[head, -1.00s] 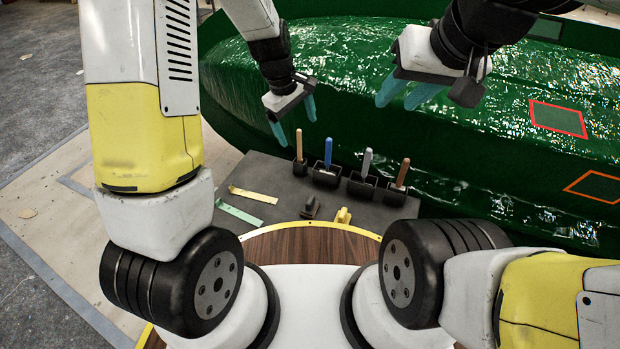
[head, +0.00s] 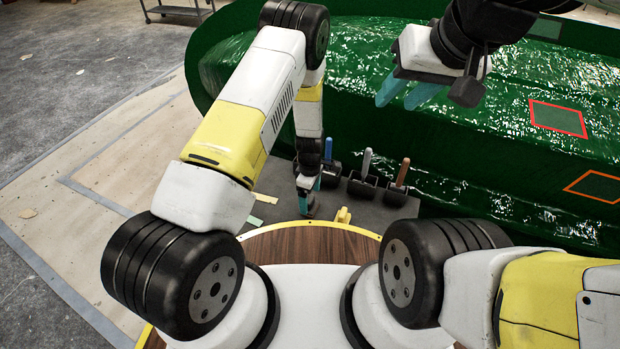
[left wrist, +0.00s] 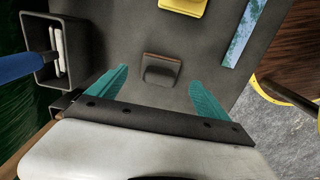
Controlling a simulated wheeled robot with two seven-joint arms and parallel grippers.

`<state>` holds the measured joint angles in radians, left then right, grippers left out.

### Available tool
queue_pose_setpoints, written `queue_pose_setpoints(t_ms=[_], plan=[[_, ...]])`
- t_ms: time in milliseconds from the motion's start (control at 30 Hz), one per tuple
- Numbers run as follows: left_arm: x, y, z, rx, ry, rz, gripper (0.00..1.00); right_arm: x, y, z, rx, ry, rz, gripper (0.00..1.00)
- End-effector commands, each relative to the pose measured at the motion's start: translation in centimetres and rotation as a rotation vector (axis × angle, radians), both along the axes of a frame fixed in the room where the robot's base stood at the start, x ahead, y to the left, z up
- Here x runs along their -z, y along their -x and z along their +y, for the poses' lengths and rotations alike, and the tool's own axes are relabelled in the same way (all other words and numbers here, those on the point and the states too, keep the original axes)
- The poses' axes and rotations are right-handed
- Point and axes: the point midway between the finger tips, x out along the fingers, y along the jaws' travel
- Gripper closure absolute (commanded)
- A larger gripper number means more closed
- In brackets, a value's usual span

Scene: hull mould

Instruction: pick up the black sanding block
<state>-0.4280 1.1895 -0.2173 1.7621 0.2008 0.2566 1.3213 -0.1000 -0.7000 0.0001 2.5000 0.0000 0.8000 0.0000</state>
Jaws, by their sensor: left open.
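The black sanding block (left wrist: 161,70) lies on the dark grey table in the left wrist view, with a raised grip on its top. My left gripper (left wrist: 158,76) is open, its two teal fingers apart. It points down at the table with the block between and just ahead of its fingertips; I cannot tell whether they touch it. In the head view my left gripper (head: 307,187) hangs over the block's place and mostly hides it. My right gripper (head: 406,94) is open and empty, high in front of the green hull.
A yellow block (head: 342,215) lies just right of the left gripper. Black holders (head: 362,186) with upright-handled tools stand behind it, one with a blue handle (left wrist: 20,68). The green hull (head: 480,150) rises behind.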

Motion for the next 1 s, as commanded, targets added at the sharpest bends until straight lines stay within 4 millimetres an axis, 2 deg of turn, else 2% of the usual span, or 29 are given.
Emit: queue_pose_setpoints(t_ms=[100, 233, 533, 567, 867, 900, 1000], plan=[[2.1, 0.0, 0.1, 0.0, -0.001, 0.003, 0.11, 0.0, 0.0, 0.0, 0.0, 0.0, 0.0, 0.64], [3.6, 0.0, 0.1, 0.001, -0.001, 0.002, 0.11, 0.0, 0.0, 0.0, 0.0, 0.0, 0.0, 0.64], [4.2, 0.0, 0.0, 0.001, 0.0, 0.0, 0.11, 0.0, 0.0, 0.0, 0.0, 0.0, 0.0, 0.64], [4.2, 0.0, 0.0, 0.002, 0.0, 0.0, 0.15, 0.0, 0.0, 0.0, 0.0, 0.0, 0.0, 0.64], [4.1, 0.0, 0.0, 0.002, 0.0, 0.001, 0.74, 0.0, 0.0, 0.0, 0.0, 0.0, 0.0, 0.64], [4.1, -0.1, 0.0, 0.002, 0.0, 0.0, 0.79, 0.0, 0.0, 0.0, 0.0, 0.0, 0.0, 0.64], [4.1, -0.1, 0.0, 0.002, 0.0, 0.0, 0.79, 0.0, 0.0, 0.0, 0.0, 0.0, 0.0, 0.64]])
